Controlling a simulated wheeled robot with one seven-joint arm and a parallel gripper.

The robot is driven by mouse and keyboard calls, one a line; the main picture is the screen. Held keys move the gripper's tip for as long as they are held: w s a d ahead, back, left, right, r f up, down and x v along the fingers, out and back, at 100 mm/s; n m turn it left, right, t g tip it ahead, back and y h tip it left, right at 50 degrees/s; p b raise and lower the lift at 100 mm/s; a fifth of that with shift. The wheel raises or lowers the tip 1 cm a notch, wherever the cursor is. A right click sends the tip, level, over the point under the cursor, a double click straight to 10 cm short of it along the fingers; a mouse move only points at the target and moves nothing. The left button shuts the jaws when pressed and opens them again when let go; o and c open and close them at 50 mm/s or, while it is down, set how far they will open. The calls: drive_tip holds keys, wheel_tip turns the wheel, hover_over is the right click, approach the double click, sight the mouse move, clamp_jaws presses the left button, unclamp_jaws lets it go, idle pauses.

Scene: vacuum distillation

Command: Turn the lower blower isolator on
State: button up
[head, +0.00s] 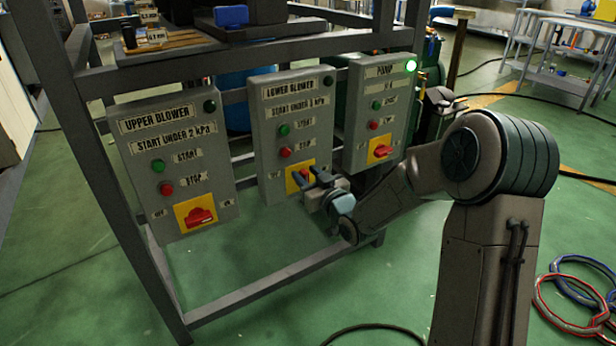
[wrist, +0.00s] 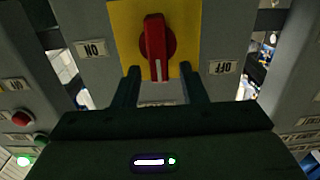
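The lower blower box (head: 290,135) is the middle of three grey control boxes. Its isolator is a red rotary handle (wrist: 157,45) on a yellow plate (wrist: 122,30); in the head view the plate (head: 294,186) is partly covered by my gripper (head: 311,179). The wrist view sees the labels upside down, with ON on the left and OFF on the right. The handle stands nearly upright between them. My gripper (wrist: 160,74) is open, one finger on each side of the handle's near end, with a gap visible on both sides.
The upper blower box (head: 175,165) hangs to the left and the pump box (head: 382,112), with a lit green lamp, to the right. A grey metal frame (head: 290,271) surrounds them. Hoses (head: 572,295) lie on the green floor at the right.

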clamp_jaws()
drive_tip(key=shift+m, duration=0.3)
drive_tip(key=m, duration=0.1)
drive_tip(key=m+p, duration=0.1)
drive_tip(key=shift+w+d+m, duration=0.25)
drive_tip(key=shift+d+m, duration=0.05)
drive_tip(key=shift+d, duration=0.05)
drive_tip(key=m+p, duration=0.1)
drive_tip(key=m, duration=0.2)
drive_tip(key=d+m+p, duration=0.1)
drive_tip(key=shift+w+f+m+p, duration=0.15)
drive_tip(key=shift+w+m+p, duration=0.1)
drive_tip(key=shift+m+p, duration=0.05)
drive_tip(key=m+p, duration=0.1)
drive_tip(key=m, duration=0.2)
drive_tip(key=f+m+p, duration=0.1)
drive_tip(key=m+p, duration=0.1)
drive_tip(key=m, duration=0.1)
drive_tip(key=f+m+p, duration=0.1)
drive_tip(key=m, duration=0.3)
drive_tip(key=shift+w+d+f, duration=0.15)
drive_tip(key=shift+w+d, duration=0.15)
drive_tip(key=shift+d, duration=0.05)
drive_tip(key=shift+f, duration=0.1)
